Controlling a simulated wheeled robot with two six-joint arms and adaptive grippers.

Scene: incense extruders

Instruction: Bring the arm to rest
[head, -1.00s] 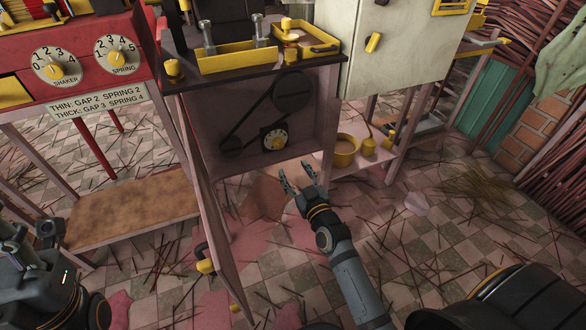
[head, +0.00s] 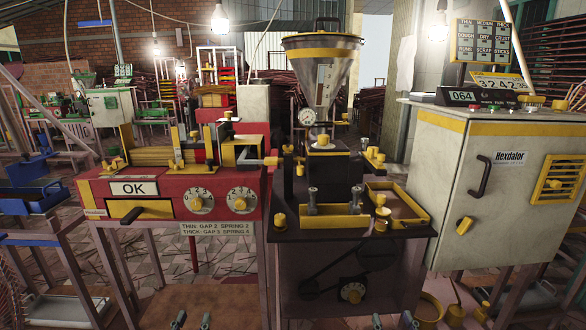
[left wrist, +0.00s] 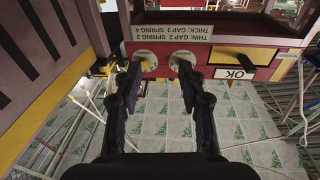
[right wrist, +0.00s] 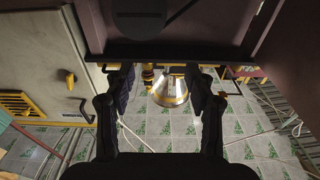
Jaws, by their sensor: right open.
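Only the fingertips of my grippers show at the bottom edge of the head view. My left gripper (head: 192,321) is in front of the red machine (head: 165,209). In the left wrist view my left gripper (left wrist: 159,88) has its fingers spread and nothing between them. My right gripper (head: 393,321) is in front of the dark extruder stand (head: 335,265). In the right wrist view my right gripper (right wrist: 160,88) is open and empty, facing the stand's underside. The rest of both arms is hidden below the head view.
The extruder's metal hopper (head: 339,72) rises above the stand. A yellow tray (head: 411,203) sits on its top right. A pale cabinet (head: 452,170) stands at right. A yellow pot (head: 428,309) is low beside the stand.

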